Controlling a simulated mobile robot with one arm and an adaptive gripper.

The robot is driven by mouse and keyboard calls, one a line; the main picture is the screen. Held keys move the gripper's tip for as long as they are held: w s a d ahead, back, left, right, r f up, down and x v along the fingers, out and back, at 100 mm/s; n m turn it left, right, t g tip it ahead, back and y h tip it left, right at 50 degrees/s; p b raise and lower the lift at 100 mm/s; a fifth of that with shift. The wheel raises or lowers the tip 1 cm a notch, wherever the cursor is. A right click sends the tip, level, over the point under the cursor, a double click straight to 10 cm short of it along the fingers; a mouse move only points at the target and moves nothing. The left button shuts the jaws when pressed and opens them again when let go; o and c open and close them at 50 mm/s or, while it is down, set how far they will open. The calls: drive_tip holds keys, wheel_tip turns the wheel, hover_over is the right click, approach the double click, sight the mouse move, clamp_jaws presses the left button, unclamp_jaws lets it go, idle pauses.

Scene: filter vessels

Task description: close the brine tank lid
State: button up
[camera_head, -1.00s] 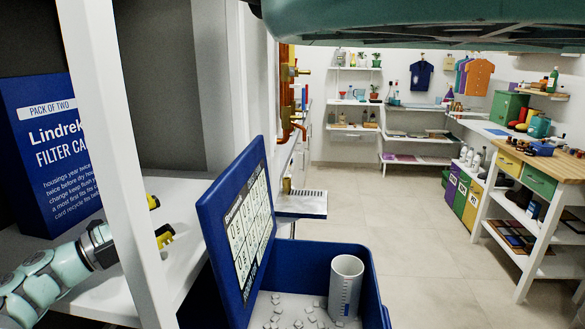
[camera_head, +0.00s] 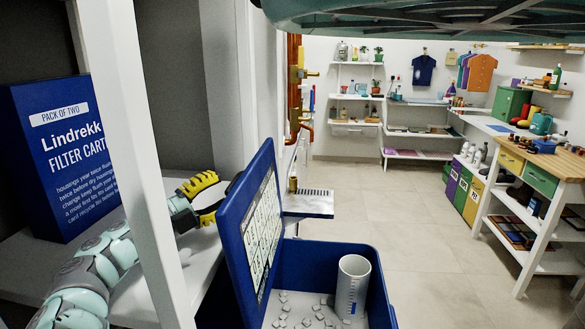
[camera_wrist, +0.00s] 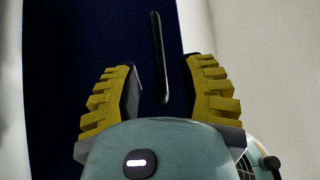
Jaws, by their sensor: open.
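The brine tank (camera_head: 385,307) is a blue bin at the bottom centre of the head view, with white salt lumps and a white cylinder (camera_head: 351,285) inside. Its blue lid (camera_head: 232,243) stands raised at the tank's left side, with a printed label on its inner face. My gripper (camera_head: 226,196) has yellow ribbed fingers and is just left of the lid, on its outer side. In the wrist view my gripper (camera_wrist: 166,92) is open and empty, facing a dark blue surface, probably the lid's back, with a thin black bar (camera_wrist: 160,57) on it. I cannot tell if it touches.
A white post (camera_head: 135,150) stands in front of my arm. A blue filter carton (camera_head: 62,155) stands on the white shelf at left. A small tray (camera_head: 308,203) and copper pipes (camera_head: 294,90) are behind the lid. Clear floor (camera_head: 400,235) lies to the right.

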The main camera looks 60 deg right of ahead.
sight(233, 182)
drive_tip(key=shift+x, duration=1.95)
drive_tip(key=shift+s, duration=0.1)
drive_tip(key=shift+a, duration=0.1)
clamp_jaws()
